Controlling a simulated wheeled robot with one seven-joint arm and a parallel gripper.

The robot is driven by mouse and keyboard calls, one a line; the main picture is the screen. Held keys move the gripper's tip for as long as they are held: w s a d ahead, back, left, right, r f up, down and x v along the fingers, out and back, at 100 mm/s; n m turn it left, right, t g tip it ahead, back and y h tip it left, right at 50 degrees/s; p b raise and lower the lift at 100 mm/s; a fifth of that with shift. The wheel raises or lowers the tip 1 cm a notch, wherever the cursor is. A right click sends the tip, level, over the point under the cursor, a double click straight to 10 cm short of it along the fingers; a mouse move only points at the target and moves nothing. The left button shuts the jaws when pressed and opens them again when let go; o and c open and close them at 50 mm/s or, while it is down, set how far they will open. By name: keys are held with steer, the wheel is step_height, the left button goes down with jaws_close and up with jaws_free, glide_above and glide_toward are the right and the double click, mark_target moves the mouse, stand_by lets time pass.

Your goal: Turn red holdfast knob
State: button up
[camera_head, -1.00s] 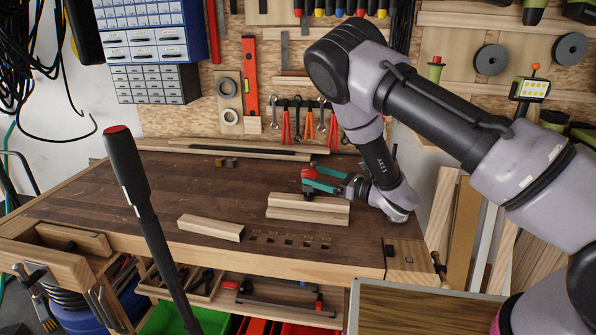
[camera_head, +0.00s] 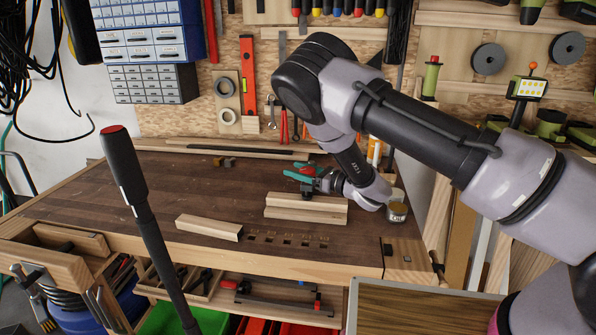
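The red holdfast knob (camera_head: 307,170) shows as a small red patch above the stacked wooden boards near the middle of the workbench. The dark holdfast (camera_head: 307,191) rests on the top board. My gripper (camera_head: 302,173) is at the knob, reaching in from the right, with its teal fingers around or close beside it. The fingers partly hide the knob. The view is too small to tell whether they touch or grip it.
The stacked boards (camera_head: 300,214) lie on the workbench (camera_head: 160,190). A loose wooden block (camera_head: 209,228) lies to their left. A can (camera_head: 397,207) stands just right of my wrist. A dark pole with a red top (camera_head: 135,190) stands in the left foreground.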

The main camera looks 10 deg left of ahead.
mark_target(314, 169)
steer(key=shift+m+t, duration=0.3)
steer(key=shift+t, duration=0.2)
